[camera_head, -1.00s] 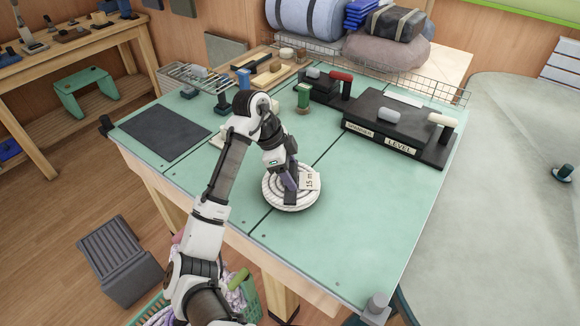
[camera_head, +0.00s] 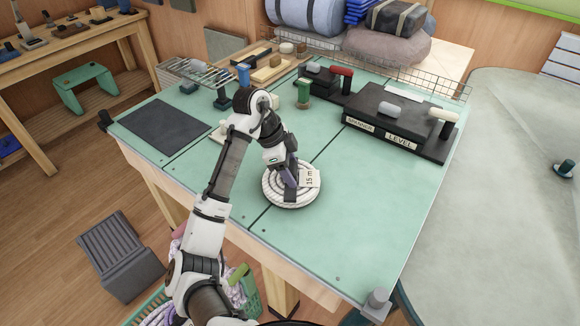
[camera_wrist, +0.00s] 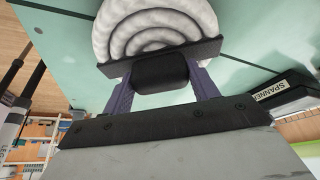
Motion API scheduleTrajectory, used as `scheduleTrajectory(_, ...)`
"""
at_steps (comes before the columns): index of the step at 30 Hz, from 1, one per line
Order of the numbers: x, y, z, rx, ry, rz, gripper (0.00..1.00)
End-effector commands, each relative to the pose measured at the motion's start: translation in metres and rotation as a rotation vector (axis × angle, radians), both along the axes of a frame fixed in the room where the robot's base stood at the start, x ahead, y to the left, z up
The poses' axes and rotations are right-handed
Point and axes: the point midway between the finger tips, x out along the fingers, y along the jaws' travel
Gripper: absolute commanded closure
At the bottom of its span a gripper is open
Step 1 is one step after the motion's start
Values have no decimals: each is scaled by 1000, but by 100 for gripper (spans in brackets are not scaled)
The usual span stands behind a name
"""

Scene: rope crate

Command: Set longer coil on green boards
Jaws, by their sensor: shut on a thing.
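A round white rope coil (camera_head: 271,196) with a tag reading "15 m" (camera_head: 310,178) lies flat on or just above the green boards (camera_head: 360,220) of the bench top. I cannot tell whether it touches them. My gripper (camera_head: 290,180) reaches down over the coil. In the wrist view my gripper (camera_wrist: 160,78) is shut on a black block fixed to a dark bar across the coil (camera_wrist: 145,22). The fingers hide part of the coil. No second coil is clearly visible.
A black rack with signs reading "SPANNER" and "LEVEL" (camera_head: 400,128) stands at the back right. A dark mat (camera_head: 160,130) lies at the left. A wire fence (camera_head: 385,75) edges the back. The boards in front and right of the coil are clear.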

Motion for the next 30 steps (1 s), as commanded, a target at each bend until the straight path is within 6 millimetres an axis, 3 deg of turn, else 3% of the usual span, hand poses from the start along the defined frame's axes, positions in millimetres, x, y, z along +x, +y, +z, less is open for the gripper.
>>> scheduleTrajectory(5, 0, 0, -3, -1, -1, 0, 73)
scheduleTrajectory(6, 0, 0, -3, -1, -1, 0, 40)
scheduleTrajectory(12, 0, 0, -2, 0, -1, 0, 16)
scheduleTrajectory(24, 0, 0, -3, 0, 0, 0, 16)
scheduleTrajectory(30, 1, 7, 12, 2, -2, 2, 16)
